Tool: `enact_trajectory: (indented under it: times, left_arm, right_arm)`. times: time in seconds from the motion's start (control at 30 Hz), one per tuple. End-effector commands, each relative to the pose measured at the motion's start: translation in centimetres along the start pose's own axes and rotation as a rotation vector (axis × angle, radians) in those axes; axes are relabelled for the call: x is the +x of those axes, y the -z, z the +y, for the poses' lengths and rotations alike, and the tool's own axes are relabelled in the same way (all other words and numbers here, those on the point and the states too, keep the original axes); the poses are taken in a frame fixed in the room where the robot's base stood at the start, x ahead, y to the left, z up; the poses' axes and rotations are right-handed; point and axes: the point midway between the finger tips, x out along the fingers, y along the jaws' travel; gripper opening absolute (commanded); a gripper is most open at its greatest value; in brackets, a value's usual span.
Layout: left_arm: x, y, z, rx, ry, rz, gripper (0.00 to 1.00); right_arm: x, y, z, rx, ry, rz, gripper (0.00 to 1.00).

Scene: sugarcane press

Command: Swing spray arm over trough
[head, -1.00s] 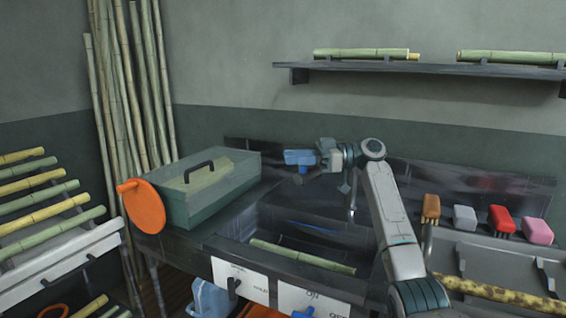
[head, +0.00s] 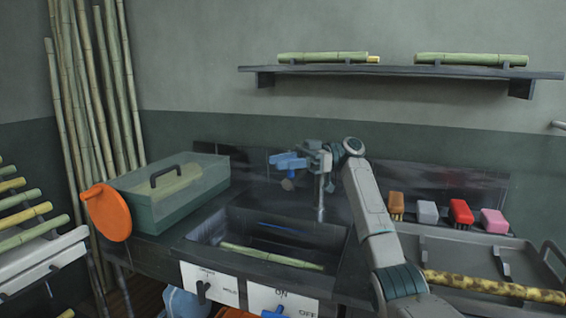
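The spray arm has a blue head (head: 288,161) with a small grey nozzle under it, and a grey upright post (head: 320,200) at the back of the trough. The trough (head: 205,236) is a dark sunken basin with a green cane (head: 270,256) lying in it. In the picture the blue head is left of the post and above the trough's back edge; its exact depth is unclear. My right gripper (head: 312,157) reaches in from the right, level with the blue head and at its right side. Its fingers are too small and overlapped to read. My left gripper is out of view.
A green lidded box (head: 180,192) with an orange disc (head: 107,212) stands left of the trough. Several brushes (head: 460,211) and a tray (head: 470,255) with a spotted cane (head: 495,287) are on the right. A shelf (head: 400,72) with canes hangs above.

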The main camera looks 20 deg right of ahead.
Motion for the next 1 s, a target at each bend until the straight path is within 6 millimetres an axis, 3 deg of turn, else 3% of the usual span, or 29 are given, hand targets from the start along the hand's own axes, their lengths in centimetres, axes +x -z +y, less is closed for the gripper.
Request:
enact_trajectory:
  times: [0.03,0.1,0.47,0.83,1.0]
  left_arm:
    - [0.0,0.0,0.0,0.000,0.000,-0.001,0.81]
    - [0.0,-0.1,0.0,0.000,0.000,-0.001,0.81]
    - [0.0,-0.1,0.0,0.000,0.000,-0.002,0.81]
    - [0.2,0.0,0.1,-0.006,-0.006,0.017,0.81]
    - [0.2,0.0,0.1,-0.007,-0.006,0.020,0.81]
  right_arm:
    - [0.0,-0.2,0.0,0.004,0.001,-0.001,0.43]
    - [0.0,-0.2,0.0,0.003,0.000,-0.001,0.55]
    - [-0.5,0.0,0.0,0.000,-0.002,0.000,0.55]
    - [-7.5,0.0,0.1,0.003,-0.004,0.001,0.55]
    - [-9.8,0.0,0.1,0.002,-0.002,0.001,0.55]
